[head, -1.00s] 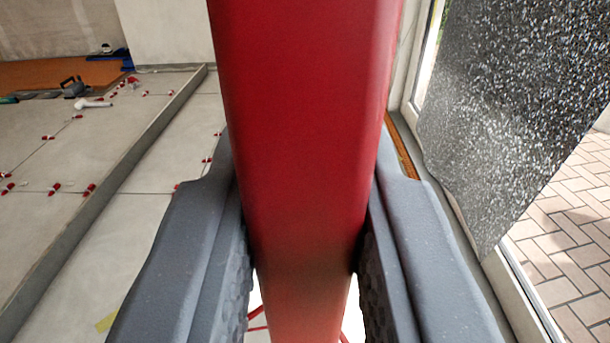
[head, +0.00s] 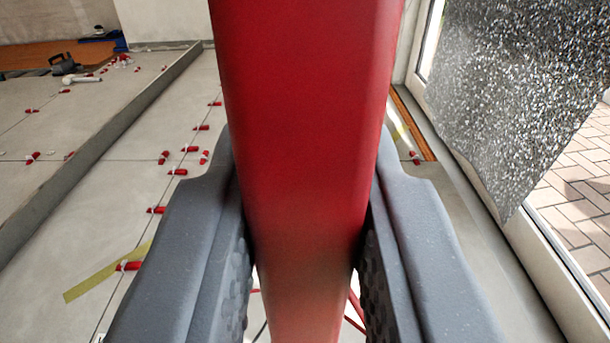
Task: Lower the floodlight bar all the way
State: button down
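A broad red bar (head: 305,90), which looks like the floodlight bar of the task, fills the middle of the head view from the top edge to the bottom. Its ends and any lamps are out of view. My gripper (head: 304,190) has one dark grey finger on each side of the bar, with the textured inner pads against its sides. It is shut on the bar. The bar hides what lies straight ahead. Thin red rods (head: 354,312) show low behind it, partly hidden.
Pale floor tiles (head: 60,215) with several red levelling clips (head: 190,149) lie left. A grey raised edge (head: 95,150) crosses there. Yellow tape (head: 105,272) lies near. Tools (head: 62,66) lie far left. A window frame and speckled sheet (head: 510,90) stand right.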

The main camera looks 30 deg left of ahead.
aim_at(312, 316)
jog(key=shift+w+d+f, duration=0.1)
jog(key=shift+f, duration=0.95)
jog(key=shift+d+f, duration=0.1)
jog(key=shift+f, duration=0.95)
jog(key=c, duration=1.3)
grip_release()
jog(key=shift+w+f, duration=0.1)
jog(key=shift+f, duration=0.1)
jog(key=shift+a, duration=0.1)
jog(key=shift+r, duration=0.1)
jog(key=shift+s, duration=0.3)
jog(key=p+v, duration=0.3)
jog(key=v, duration=1)
jog(key=shift+s+p, duration=0.1)
jog(key=shift+p, duration=0.3)
